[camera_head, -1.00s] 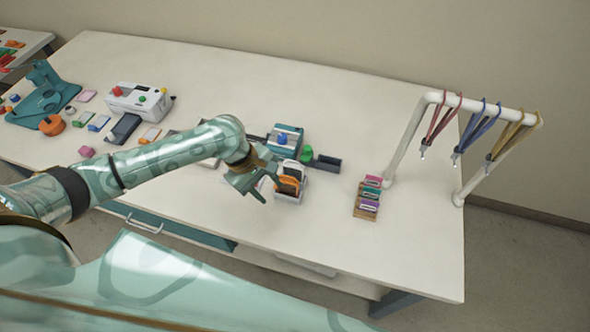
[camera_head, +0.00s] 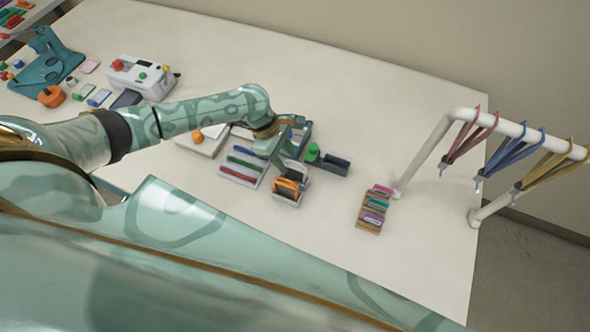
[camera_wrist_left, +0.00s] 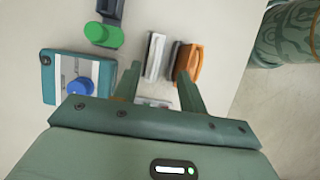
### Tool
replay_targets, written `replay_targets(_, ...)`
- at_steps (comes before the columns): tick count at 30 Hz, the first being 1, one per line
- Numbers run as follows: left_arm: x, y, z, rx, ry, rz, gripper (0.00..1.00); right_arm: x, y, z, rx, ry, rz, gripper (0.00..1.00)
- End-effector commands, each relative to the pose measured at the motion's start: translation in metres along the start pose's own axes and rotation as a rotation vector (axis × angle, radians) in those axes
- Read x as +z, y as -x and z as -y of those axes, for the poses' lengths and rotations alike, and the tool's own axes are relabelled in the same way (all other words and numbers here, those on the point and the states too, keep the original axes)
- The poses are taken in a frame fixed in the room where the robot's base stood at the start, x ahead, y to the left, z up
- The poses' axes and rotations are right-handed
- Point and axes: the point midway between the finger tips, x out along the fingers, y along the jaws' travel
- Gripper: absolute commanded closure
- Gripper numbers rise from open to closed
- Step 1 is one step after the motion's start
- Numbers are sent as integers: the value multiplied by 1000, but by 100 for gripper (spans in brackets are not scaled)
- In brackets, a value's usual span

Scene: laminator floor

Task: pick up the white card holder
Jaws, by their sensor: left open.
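The white card holder (camera_wrist_left: 155,56) stands upright in the left wrist view, ahead of and between the fingers of my left gripper (camera_wrist_left: 159,88). A dark holder (camera_wrist_left: 174,58) and an orange holder (camera_wrist_left: 188,62) stand to its right. In the head view my left gripper (camera_head: 287,160) is open just above the small white rack (camera_head: 286,203). The orange holder (camera_head: 285,188) shows at the rack's front, while the gripper largely hides the white one. I see no holder gripped. My right gripper is not in view.
A green knob (camera_head: 313,152) on a dark device (camera_head: 335,165) is close right of the rack. A blue-knobbed teal device (camera_wrist_left: 98,78) is beside my left finger. A tray of coloured strips (camera_head: 240,167) lies left.

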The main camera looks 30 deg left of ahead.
Motion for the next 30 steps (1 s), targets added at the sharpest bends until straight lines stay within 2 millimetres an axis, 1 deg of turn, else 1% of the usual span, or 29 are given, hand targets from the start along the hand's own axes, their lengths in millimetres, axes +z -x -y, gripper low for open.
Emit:
replay_targets(1,-1,-11,0,-1,1,1,58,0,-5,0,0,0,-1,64)
replay_targets(3,0,-19,0,-1,-1,0,58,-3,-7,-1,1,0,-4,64)
replay_targets(8,0,-30,-2,0,0,1,58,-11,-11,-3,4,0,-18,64)
replay_targets(13,1,-60,-8,-1,0,0,58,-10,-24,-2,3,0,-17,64)
replay_targets(15,1,-69,-8,-1,0,0,58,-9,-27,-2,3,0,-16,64)
replay_targets(18,1,-76,-8,0,-2,0,58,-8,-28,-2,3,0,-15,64)
replay_targets(24,2,-75,-8,1,-2,-1,58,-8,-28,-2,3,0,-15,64)
replay_targets(25,2,-75,-8,1,-2,-1,61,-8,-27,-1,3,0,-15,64)
replay_targets(26,2,-75,-8,1,-2,-1,69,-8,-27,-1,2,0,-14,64)
replay_targets(27,2,-75,-8,1,-2,-1,80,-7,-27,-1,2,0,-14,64)
replay_targets(29,2,-75,-8,1,-2,-1,97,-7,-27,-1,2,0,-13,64)
replay_targets(30,2,-75,-8,1,-2,-1,100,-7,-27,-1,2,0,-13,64)
